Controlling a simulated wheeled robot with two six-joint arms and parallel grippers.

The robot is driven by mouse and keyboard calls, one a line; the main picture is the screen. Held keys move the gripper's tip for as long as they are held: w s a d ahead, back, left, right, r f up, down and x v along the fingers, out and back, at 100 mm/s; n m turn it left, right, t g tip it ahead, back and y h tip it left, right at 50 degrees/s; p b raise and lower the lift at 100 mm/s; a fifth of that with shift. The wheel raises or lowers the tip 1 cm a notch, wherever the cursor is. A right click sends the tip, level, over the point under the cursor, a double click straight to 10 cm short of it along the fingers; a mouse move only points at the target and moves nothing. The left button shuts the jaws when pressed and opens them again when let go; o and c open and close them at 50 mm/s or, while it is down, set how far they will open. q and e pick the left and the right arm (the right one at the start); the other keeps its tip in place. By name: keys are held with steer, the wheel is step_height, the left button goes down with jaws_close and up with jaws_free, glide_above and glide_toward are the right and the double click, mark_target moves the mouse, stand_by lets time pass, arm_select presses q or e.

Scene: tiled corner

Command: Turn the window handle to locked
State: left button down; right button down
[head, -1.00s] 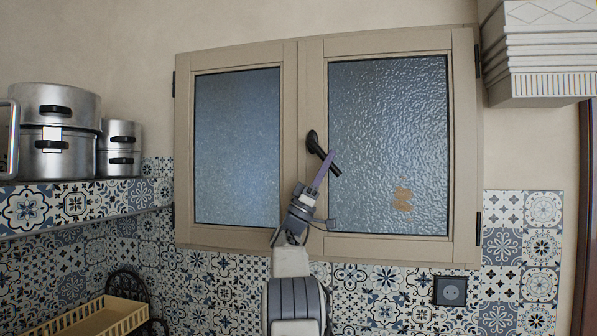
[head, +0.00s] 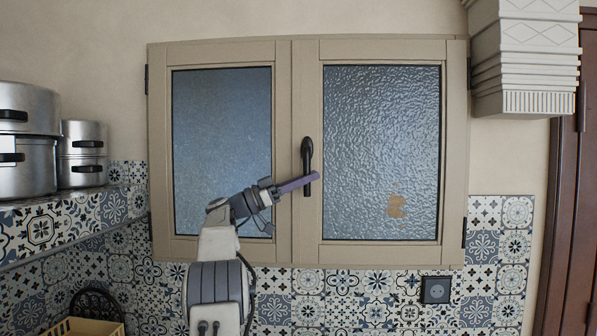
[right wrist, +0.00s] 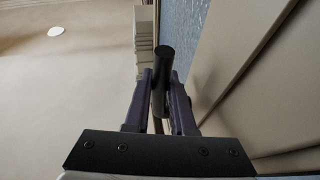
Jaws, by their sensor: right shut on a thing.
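The black window handle (head: 307,155) is on the middle frame of the closed two-pane window (head: 306,80). Its lever hangs straight down from its upper mount. My right gripper (head: 308,180) reaches in from the lower left and is shut on the lower part of the lever. In the right wrist view the dark round handle bar (right wrist: 163,60) stands between the two purple fingers of my right gripper (right wrist: 161,88), and its end sticks out past them. My left gripper is not in view.
Metal pots (head: 82,150) stand on a tiled shelf at the left. A black wall socket (head: 436,290) is below the window. A pale ribbed hood (head: 525,60) juts out at the upper right, beside a brown wooden door (head: 573,210).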

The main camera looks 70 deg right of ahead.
steer(key=shift+w, duration=0.1)
stand_by(0.3)
steer(key=c, duration=0.8)
jaws_free()
steer(key=shift+o, duration=0.2)
steer(key=b+v, duration=0.1)
steer(key=v, duration=0.9)
steer(key=shift+w, duration=0.2)
steer(key=shift+a, duration=0.1)
